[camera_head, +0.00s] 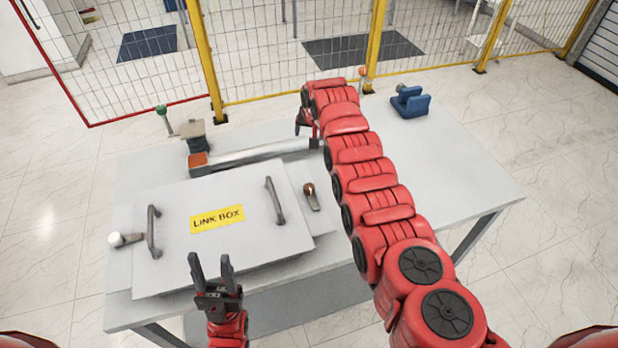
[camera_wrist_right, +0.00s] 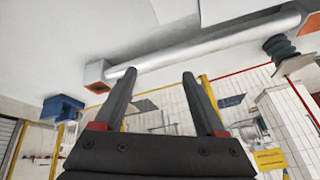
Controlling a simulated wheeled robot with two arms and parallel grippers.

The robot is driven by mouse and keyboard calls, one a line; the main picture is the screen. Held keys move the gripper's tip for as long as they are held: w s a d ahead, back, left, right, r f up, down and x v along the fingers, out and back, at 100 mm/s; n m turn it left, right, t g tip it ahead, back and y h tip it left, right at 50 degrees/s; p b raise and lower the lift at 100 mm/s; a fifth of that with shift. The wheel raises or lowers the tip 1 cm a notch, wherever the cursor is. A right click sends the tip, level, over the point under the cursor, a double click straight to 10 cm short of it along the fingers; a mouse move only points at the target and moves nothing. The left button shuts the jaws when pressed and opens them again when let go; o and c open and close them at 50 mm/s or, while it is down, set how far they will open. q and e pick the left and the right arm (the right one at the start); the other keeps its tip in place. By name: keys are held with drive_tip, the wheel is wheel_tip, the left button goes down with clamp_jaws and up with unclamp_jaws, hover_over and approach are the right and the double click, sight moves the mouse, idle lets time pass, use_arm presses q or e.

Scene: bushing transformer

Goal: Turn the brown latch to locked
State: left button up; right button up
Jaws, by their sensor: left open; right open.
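The brown latch (camera_head: 311,191) sits on the grey plate right of the link box cover (camera_head: 245,245), its metal lever pointing down toward the front. It is not recognizable in the right wrist view. My left gripper (camera_head: 211,262) is open and empty in front of the cover's lower edge, apart from the latch. My right gripper (camera_head: 308,120) is beyond the latch, near the right end of a grey tube (camera_head: 255,153), and is partly hidden by my own arm. In the right wrist view its fingers (camera_wrist_right: 160,75) are open with nothing between them.
The cover has two handles (camera_head: 155,232) (camera_head: 275,200). A white-knobbed latch (camera_head: 125,239) is at its left. An orange block (camera_head: 198,161) is at the tube's left end. A blue fixture (camera_head: 410,102) stands at the back right. The table's right side (camera_head: 455,175) is bare.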

drive_tip(key=s+r+g+h, duration=0.1)
drive_tip(key=s+r+g, duration=0.4)
drive_tip(key=s+r, duration=0.55)
drive_tip(key=b, duration=0.8)
hover_over(309, 186)
drive_tip(key=shift+g, duration=0.3)
wheel_tip(309, 186, down, 10)
drive_tip(key=shift+s+f, duration=0.1)
drive_tip(key=shift+a+f, duration=0.15)
drive_tip(key=shift+f, duration=0.15)
drive_tip(key=f, duration=0.2)
drive_tip(key=f+p, duration=0.1)
drive_tip(key=f, duration=0.1)
drive_tip(key=f+p, duration=0.1)
drive_tip(key=f, duration=0.1)
drive_tip(key=shift+d+f, duration=0.2)
drive_tip(key=shift+d, duration=0.05)
drive_tip(key=shift+f, duration=0.6)
drive_tip(key=shift+a, duration=0.1)
clamp_jaws()
